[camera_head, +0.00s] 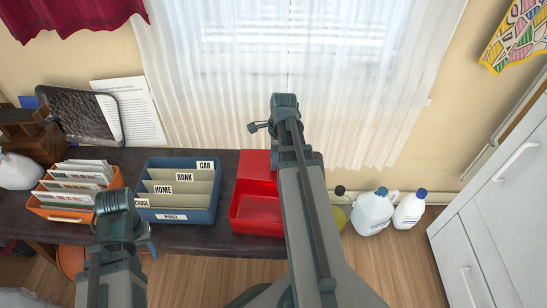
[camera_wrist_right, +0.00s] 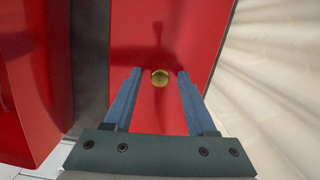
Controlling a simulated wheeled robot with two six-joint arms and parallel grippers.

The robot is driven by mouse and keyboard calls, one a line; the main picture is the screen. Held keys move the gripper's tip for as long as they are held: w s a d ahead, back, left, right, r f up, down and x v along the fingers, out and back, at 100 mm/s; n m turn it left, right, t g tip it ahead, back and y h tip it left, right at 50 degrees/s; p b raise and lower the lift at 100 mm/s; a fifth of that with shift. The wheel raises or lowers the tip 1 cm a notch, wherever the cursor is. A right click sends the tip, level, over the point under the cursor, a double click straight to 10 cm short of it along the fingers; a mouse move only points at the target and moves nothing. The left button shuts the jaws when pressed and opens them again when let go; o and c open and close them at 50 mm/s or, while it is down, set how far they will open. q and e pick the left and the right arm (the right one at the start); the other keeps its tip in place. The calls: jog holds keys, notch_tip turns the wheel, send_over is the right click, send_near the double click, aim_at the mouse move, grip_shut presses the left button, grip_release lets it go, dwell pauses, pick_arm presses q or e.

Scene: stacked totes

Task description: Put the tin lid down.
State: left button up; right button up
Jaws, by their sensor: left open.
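In the head view the lid (camera_head: 258,165) appears flat behind the open red tin (camera_head: 256,228), partly hidden by my right arm. A dark strip separates lid and tin (camera_wrist_right: 35,150) in the wrist view. My left gripper (camera_head: 122,240) is open and empty in front of the blue sorter.
A blue sorter (camera_head: 172,217) with labelled slots stands left of the tin. An orange tray (camera_head: 65,214) of envelopes is further left on the dark tabletop (camera_head: 215,238). Several jugs, including a white one (camera_head: 371,212), stand to the right. White drawers (camera_head: 500,215) stand far right.

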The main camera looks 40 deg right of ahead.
dwell(0.3)
notch_tip(320, 180, up, 12)
jog(key=d+p, duration=0.1)
jog(key=p, duration=1.1)
jog(key=shift+s+r, duration=0.15)
jog(key=shift+s, duration=0.25)
jog(key=s+a+r+n+p, duration=0.1)
jog(key=a+r+n+p, duration=0.7)
jog(key=a, duration=0.4)
jog(key=s+a+r+n+h+p, duration=0.1)
jog(key=s+a+r+n+p, duration=0.1)
jog(key=a+r+n+p, duration=0.6)
jog(key=s+a+r+n+g+h+p, duration=0.1)
jog(key=s+a+r+n+p, duration=0.1)
jog(key=a+r+n+p, duration=0.7)
jog(key=a+n, duration=0.3)
jog(key=a, duration=0.4)
jog(key=shift+a+n, duration=0.2)
jog(key=shift+n, duration=0.2)
jog(key=shift+s, duration=0.1)
